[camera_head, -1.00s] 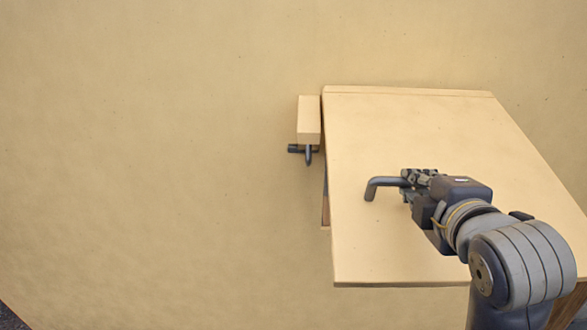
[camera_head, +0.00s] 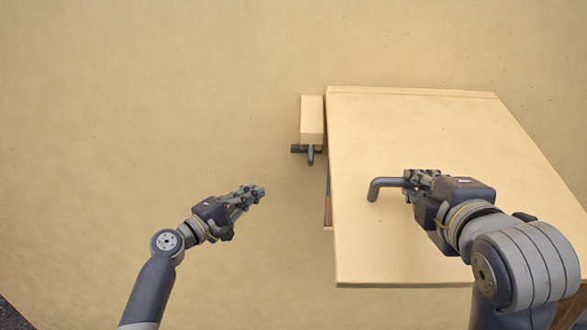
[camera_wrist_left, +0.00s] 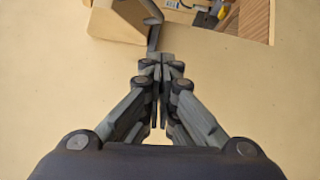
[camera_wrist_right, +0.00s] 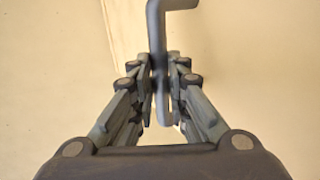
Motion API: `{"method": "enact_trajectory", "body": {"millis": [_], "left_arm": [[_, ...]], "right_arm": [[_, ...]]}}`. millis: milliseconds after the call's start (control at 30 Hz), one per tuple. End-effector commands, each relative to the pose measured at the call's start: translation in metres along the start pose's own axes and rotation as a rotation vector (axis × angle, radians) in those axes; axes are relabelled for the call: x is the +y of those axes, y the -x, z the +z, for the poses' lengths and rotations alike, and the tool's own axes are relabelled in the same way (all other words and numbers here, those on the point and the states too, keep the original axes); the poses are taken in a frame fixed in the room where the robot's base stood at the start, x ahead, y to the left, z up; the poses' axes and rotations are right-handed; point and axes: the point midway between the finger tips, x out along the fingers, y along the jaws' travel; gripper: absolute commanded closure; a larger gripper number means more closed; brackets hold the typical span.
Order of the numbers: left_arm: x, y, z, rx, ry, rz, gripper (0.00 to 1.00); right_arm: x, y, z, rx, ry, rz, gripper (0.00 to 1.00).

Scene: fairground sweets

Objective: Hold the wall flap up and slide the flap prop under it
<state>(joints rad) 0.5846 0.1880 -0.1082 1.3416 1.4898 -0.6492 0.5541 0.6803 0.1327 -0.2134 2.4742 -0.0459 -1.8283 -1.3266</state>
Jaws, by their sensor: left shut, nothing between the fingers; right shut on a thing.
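The wall flap (camera_head: 440,130) is a beige panel hinged along its top edge, tilted out from the wall. My right gripper (camera_head: 412,180) is shut on the flap's dark bar handle (camera_head: 385,184), which also shows between the fingers in the right wrist view (camera_wrist_right: 156,35). The flap prop (camera_head: 312,118) is a beige block with a dark handle (camera_head: 311,156) below it, on the wall just left of the flap. My left gripper (camera_head: 258,192) is shut and empty, apart from the prop, below and left of it. In the left wrist view the prop's handle (camera_wrist_left: 153,35) shows just beyond the fingertips (camera_wrist_left: 158,62).
The beige wall (camera_head: 150,100) is bare to the left. In the left wrist view, an opening (camera_wrist_left: 228,15) behind the flap shows a brown slatted surface and some small items, partly cut off.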

Motion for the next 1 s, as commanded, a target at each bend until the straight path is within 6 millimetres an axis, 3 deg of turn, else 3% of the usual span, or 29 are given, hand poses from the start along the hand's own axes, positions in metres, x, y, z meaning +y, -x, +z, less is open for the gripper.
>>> {"method": "enact_trajectory", "body": {"millis": [133,833,1000], "left_arm": [[0.016,-0.006,0.004,-0.018,0.012,0.026,1.0],[0.018,-0.102,0.006,-0.017,0.013,0.024,1.0],[0.018,-0.119,0.024,-0.018,0.011,0.024,1.0]], "right_arm": [[0.003,0.001,0.001,-0.001,-0.002,0.01,1.0],[0.003,0.001,0.001,-0.001,-0.002,0.01,1.0],[0.003,0.001,0.001,-0.001,-0.002,0.01,1.0]]}}
